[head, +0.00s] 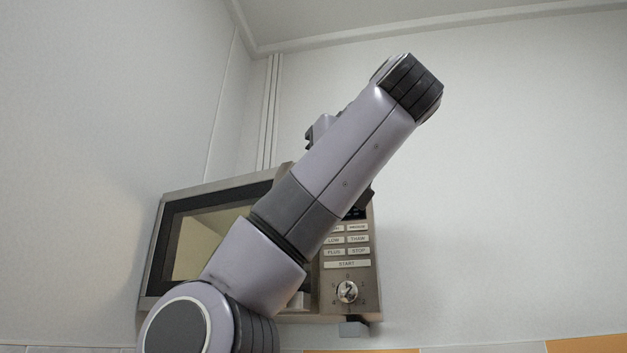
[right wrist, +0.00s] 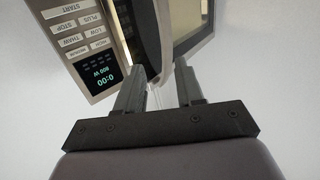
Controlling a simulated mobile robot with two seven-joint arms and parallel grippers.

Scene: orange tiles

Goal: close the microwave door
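The microwave (head: 334,298) is against the wall in the head view, with its door window (head: 197,240) on the left and its control panel (head: 345,240) on the right. My arm crosses in front and hides much of the door's right side. The right wrist view shows the panel (right wrist: 82,40) at left and the door (right wrist: 190,42) to its right, with a handle-like curved bar between. My right gripper (right wrist: 159,68) is open, its fingers apart at the door's edge near that bar; contact is unclear. I cannot tell how far ajar the door is. My left gripper is not in view.
A plain wall (head: 500,190) is right of the microwave, with free room in front of it. A corner and side wall (head: 190,110) lie at left. White and orange tiles (head: 585,343) run along the bottom. A dial (head: 347,291) sits low on the panel.

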